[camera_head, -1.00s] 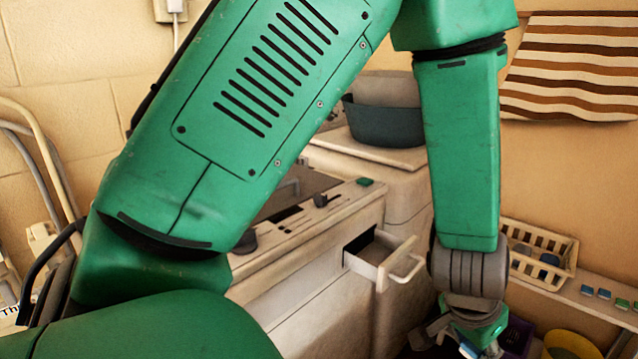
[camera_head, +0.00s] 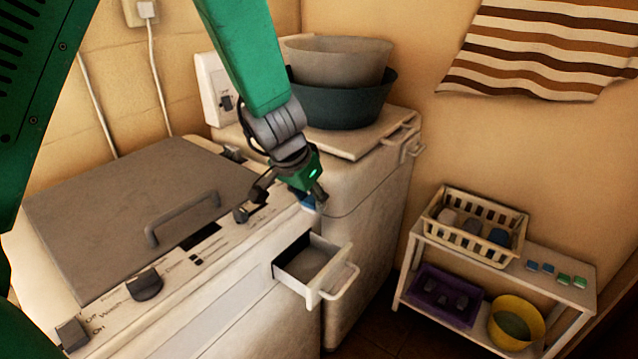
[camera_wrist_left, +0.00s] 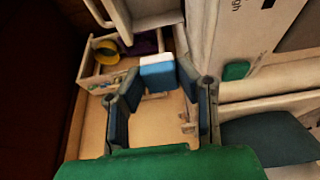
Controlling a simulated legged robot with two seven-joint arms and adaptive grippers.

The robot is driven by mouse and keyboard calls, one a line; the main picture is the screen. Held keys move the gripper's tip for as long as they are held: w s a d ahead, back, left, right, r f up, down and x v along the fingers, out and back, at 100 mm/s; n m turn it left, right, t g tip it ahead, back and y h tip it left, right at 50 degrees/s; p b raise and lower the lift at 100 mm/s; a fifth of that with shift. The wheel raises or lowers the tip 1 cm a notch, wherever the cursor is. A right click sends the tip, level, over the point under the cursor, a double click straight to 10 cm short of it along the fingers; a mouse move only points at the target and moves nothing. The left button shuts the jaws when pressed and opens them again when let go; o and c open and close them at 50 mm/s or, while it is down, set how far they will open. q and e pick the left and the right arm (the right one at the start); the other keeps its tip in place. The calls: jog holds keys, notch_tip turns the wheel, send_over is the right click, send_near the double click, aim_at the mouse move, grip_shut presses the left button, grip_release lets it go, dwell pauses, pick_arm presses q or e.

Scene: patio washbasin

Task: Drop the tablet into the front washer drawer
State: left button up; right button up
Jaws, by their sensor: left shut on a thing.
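My left gripper (camera_head: 281,208) is shut on a blue and white tablet. It is above the right end of the front washer's control panel (camera_head: 170,278), behind and above the drawer. In the head view the tablet (camera_head: 308,202) shows as a small blue patch at one fingertip. In the left wrist view the tablet (camera_wrist_left: 157,73) sits between the fingers of my left gripper (camera_wrist_left: 158,85). The front washer drawer (camera_head: 328,278) is pulled open, with its handle toward the right. Its inside shows partly. My right gripper is not in view.
Behind stands a second washer (camera_head: 375,185) with a grey basin (camera_head: 335,62) stacked in a dark basin (camera_head: 345,105). At right, a low shelf (camera_head: 582,298) holds a white basket (camera_head: 475,240), several small tablets (camera_head: 548,268), a purple crate (camera_head: 440,312) and a yellow bowl (camera_head: 516,345).

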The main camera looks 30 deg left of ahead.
pick_arm(q)
notch_tip(320, 180, down, 6)
jog(key=b, duration=0.5)
jog(key=shift+d+r, duration=0.1)
jog(key=shift+d, duration=0.05)
jog(key=o, duration=1.1)
jog(key=shift+d, duration=0.1)
jog(key=shift+c, duration=0.2)
jog(key=shift+d, duration=0.15)
jog(key=v, duration=1.2)
jog(key=shift+d, duration=0.15)
